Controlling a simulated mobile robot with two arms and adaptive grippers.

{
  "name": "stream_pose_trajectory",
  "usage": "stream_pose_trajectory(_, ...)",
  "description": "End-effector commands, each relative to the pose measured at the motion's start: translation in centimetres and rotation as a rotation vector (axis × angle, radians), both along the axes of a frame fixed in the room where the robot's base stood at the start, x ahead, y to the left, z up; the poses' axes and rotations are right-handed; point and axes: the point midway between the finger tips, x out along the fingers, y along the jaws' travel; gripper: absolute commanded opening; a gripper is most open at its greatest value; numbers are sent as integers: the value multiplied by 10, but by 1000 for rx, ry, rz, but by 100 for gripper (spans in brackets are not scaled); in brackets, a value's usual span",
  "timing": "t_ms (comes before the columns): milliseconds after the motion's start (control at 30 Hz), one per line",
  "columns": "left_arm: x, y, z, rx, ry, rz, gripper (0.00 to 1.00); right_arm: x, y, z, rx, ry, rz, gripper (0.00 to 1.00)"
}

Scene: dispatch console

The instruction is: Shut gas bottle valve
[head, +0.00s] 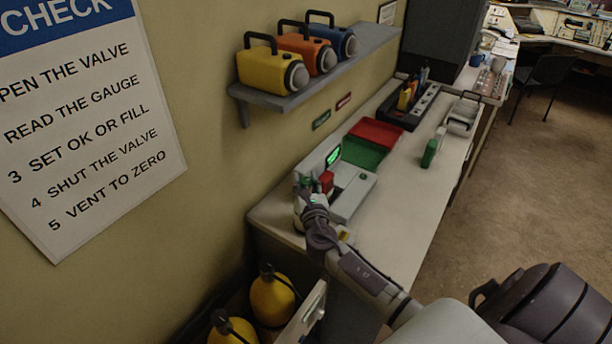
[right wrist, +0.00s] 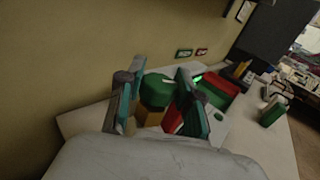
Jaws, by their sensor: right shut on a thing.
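My right gripper (head: 312,190) is at the near left end of the bench, beside a grey-white console unit (head: 352,192). In the right wrist view its two fingers (right wrist: 158,95) stand on either side of a green faceted valve knob (right wrist: 156,88) and are shut on it. A yellow-brown body (right wrist: 152,118) shows under the knob. A red part (right wrist: 174,117) is behind the right finger, and a red block (head: 326,181) shows by the gripper in the head view. The fingers hide much of the valve in the head view. My left gripper is not in view.
Red (head: 376,133) and green (head: 363,152) trays lie behind the unit. Yellow gas bottles (head: 272,298) stand below the bench end. A wall shelf (head: 262,97) holds yellow, orange and blue cases. The bench's right front is clear.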

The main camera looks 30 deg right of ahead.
Motion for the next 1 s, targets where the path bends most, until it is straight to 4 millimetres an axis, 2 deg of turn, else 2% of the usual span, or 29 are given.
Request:
stream_pose_trajectory(367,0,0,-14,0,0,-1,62,2,2,-2,4,-3,-360,1)
stream_pose_trajectory(700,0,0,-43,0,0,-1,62,2,1,-4,2,-3,-667,1)
stream_pose_trajectory(1000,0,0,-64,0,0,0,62,2,1,-2,0,-3,-863,1)
